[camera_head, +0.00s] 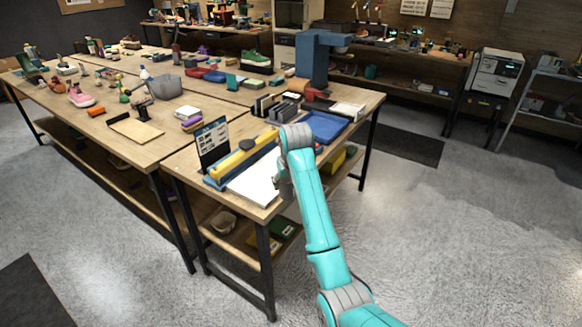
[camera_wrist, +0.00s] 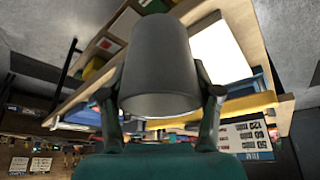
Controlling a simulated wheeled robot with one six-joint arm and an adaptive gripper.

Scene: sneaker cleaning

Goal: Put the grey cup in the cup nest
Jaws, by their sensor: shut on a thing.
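The grey cup (camera_wrist: 160,60) fills the middle of the wrist view, with its open rim toward the camera. My gripper (camera_wrist: 160,95) is shut on it, one finger on each side of the wall. In the head view, my gripper (camera_head: 280,180) shows only in part beside my arm's end, above the near table's front edge, and the cup cannot be made out there. I cannot pick out the cup nest in either view.
Below my gripper lie a white board (camera_head: 257,186) and a yellow-and-blue tool (camera_head: 243,155). A printed sign (camera_head: 212,143) stands to their left. A blue tray (camera_head: 323,126) and a blue stand (camera_head: 315,60) are farther right. Open floor lies right of the table.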

